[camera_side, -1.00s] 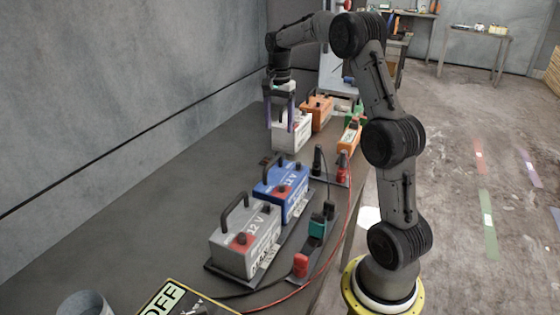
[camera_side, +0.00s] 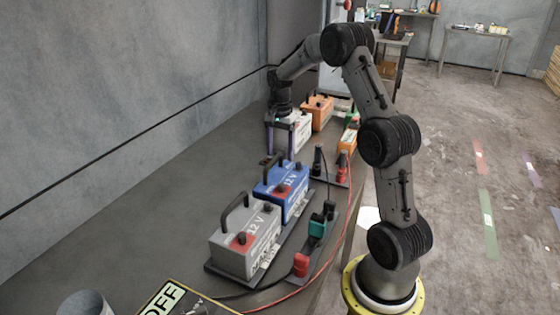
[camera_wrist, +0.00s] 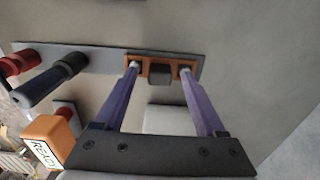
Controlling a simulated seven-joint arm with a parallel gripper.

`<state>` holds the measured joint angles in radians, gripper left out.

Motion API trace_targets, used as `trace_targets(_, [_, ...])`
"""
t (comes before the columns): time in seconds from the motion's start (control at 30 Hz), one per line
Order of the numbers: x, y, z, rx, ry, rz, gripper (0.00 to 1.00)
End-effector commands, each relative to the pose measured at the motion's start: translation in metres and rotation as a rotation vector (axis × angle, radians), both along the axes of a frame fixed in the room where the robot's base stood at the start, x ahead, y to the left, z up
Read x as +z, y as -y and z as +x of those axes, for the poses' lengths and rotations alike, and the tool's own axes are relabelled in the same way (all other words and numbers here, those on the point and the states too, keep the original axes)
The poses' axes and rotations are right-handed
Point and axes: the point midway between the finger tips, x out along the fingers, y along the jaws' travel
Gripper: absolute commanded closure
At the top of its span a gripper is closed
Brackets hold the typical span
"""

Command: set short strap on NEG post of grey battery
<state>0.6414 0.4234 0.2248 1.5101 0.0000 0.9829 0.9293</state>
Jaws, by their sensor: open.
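The grey battery (camera_side: 240,252) stands nearest in the side view, with a black handle. One post (camera_side: 241,239) has a red patch around it; the other post (camera_side: 267,206) is dark. Post labels are too small to read. In the wrist view, a short orange-brown bar with a dark block on its middle, which looks like the short strap (camera_wrist: 160,73), lies on a grey strip. My gripper (camera_wrist: 160,68) is open, its purple fingertips near the bar's two ends, either side of the block. Contact cannot be told. In the side view my gripper (camera_side: 279,157) is beyond the blue battery.
The blue battery (camera_side: 270,187) stands just behind the grey one. A white battery (camera_side: 302,133) is beside my gripper, with an orange battery (camera_side: 317,106) beyond. Red and black clamps (camera_side: 330,170) and a teal tool (camera_side: 317,226) lie along the right. The table's left side is clear.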

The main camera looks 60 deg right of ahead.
Motion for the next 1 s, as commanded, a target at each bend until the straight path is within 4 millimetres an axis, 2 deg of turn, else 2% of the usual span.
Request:
trace_targets(0.07, [0.0001,0.0000,0.0000,0.000,0.000,0.000,0.28])
trace_targets(0.47, [0.0003,0.0000,0.0000,0.000,0.000,0.000,0.99])
trace_targets(0.83, [0.0013,0.0001,0.0002,0.000,0.001,-0.001,1.00])
trace_targets(1.0, [0.0083,0.0004,0.0006,0.000,0.002,-0.002,1.00])
